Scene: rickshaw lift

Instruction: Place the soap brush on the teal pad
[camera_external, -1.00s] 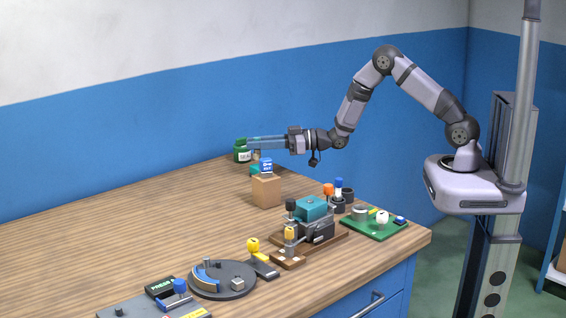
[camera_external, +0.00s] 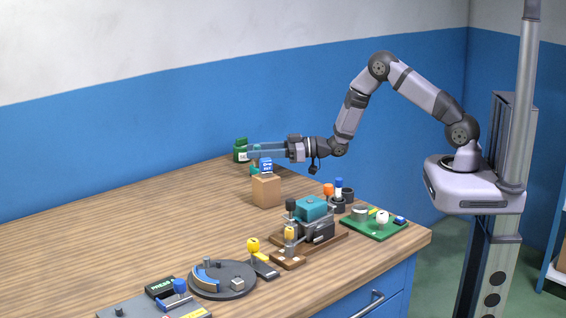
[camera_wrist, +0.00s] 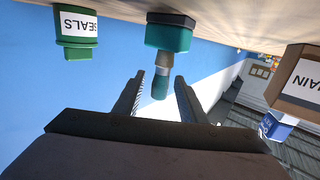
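A small upright piece with a teal end and a tan and metal neck, seemingly the soap brush (camera_wrist: 161,84), stands in a teal, dark-based holder (camera_wrist: 168,37). The wrist view shows the table at the top, so the teal end points up. My gripper (camera_wrist: 160,80) is open, with one finger on each side of the teal end and visible gaps. In the external view my gripper (camera_external: 251,151) reaches left over the far table, and the teal holder (camera_external: 255,170) shows below it. A teal block (camera_external: 312,207) tops a grey device; I cannot tell whether it is the pad.
A green jar labelled SEALS (camera_wrist: 76,27) stands close by. A cardboard box (camera_external: 266,190) with a blue carton (camera_external: 266,166) on it is nearby. A round dark plate (camera_external: 222,281) and a green board (camera_external: 375,224) lie nearer the front. The left tabletop is clear.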

